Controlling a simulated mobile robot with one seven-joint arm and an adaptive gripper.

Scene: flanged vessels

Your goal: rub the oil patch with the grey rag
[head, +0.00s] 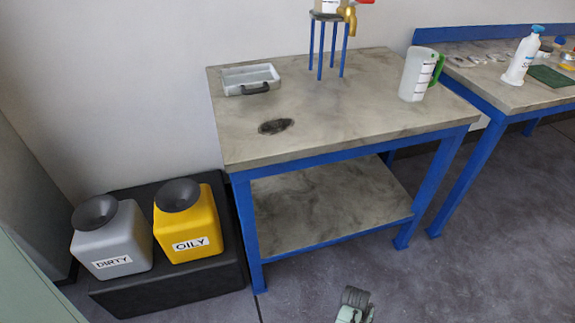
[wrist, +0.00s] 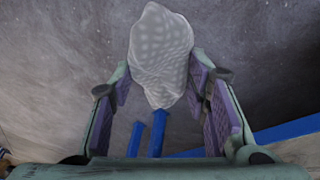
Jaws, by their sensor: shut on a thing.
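The oil patch (head: 276,126) is a dark oval stain on the grey worktop of the middle table, left of its centre. The grey rag (wrist: 160,48) is a pale, bunched cloth with a faint dotted pattern in the wrist view. My gripper (wrist: 163,78) is shut on the rag, which sits between the fingertips and sticks out beyond them. Behind the rag, the wrist view shows dark floor and blue table frame, not the stain. In the head view a small pale green and dark part of my arm shows at the bottom edge; the rag is not clear there.
On the worktop (head: 340,125) stand a grey tray (head: 250,79), a blue-legged stand (head: 328,45) with a brass tap, and a jug (head: 417,75) with a green handle. DIRTY (head: 110,240) and OILY (head: 188,225) bins stand at left. A second bench (head: 505,90) is at right.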

